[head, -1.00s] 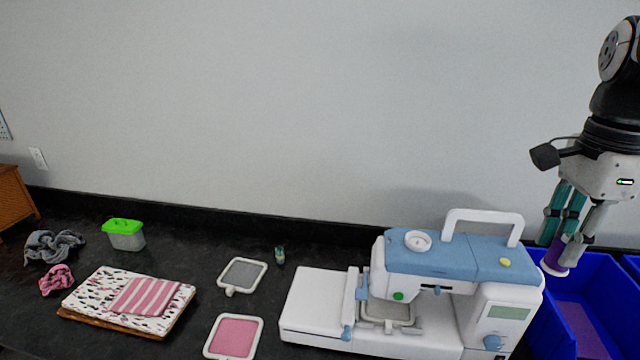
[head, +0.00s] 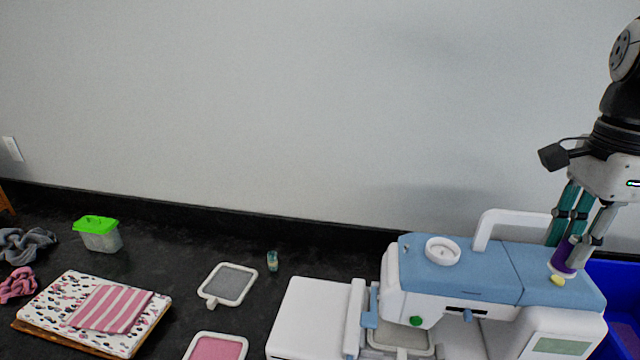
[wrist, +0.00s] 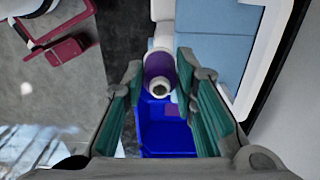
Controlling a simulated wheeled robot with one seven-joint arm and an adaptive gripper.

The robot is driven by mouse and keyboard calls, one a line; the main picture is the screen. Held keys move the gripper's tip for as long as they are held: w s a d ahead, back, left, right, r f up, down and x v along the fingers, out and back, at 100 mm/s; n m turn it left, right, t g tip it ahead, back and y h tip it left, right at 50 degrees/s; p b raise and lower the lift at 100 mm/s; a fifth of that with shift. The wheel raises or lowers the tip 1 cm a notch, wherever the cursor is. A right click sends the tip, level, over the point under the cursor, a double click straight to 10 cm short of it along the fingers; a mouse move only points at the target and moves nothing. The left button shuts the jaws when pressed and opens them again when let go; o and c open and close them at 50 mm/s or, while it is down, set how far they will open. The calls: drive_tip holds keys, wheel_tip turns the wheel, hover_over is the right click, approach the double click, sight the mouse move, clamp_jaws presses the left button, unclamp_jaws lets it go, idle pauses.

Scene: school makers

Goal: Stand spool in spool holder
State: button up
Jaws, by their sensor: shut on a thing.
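My gripper (head: 570,246) is shut on a purple spool (head: 563,255) with white ends and holds it nearly upright, tilted slightly. In the head view the spool overlaps the right end of the blue top of the sewing machine (head: 460,268), close to a yellow button (head: 558,281); I cannot tell its height above the machine. The spool also shows between the teal fingers in the wrist view (wrist: 158,68), its open end facing the camera. A round white part with a raised rim (head: 442,250) is on the machine's top left; I cannot tell whether it is the spool holder.
The machine's white carry handle (head: 500,225) rises left of my gripper. A blue bin (head: 622,285) stands at right. Two framed hoops (head: 230,284), a small bottle (head: 272,260), folded fabric (head: 105,312) and a green-lidded box (head: 98,235) lie left on the dark table.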

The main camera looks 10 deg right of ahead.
drive_tip(key=shift+w+f+b, duration=0.4)
drive_tip(key=shift+w+f, duration=0.2)
drive_tip(key=shift+f, duration=0.05)
drive_tip(key=w+a, duration=0.3)
drive_tip(key=w, duration=0.1)
drive_tip(key=w+a+f, duration=0.1)
drive_tip(key=w+a, duration=0.2)
drive_tip(key=w, duration=0.1)
drive_tip(key=w+a+p, duration=0.1)
drive_tip(key=w+a, duration=0.2)
drive_tip(key=w, duration=0.1)
drive_tip(key=shift+w+a+f, duration=0.1)
drive_tip(key=shift+a+f, duration=0.1)
drive_tip(key=shift+w+a+f+p, duration=0.15)
drive_tip(key=shift+f+p, duration=0.15)
drive_tip(key=shift+f, duration=1.5)
drive_tip(key=shift+f, duration=0.35)
drive_tip(key=o, duration=1)
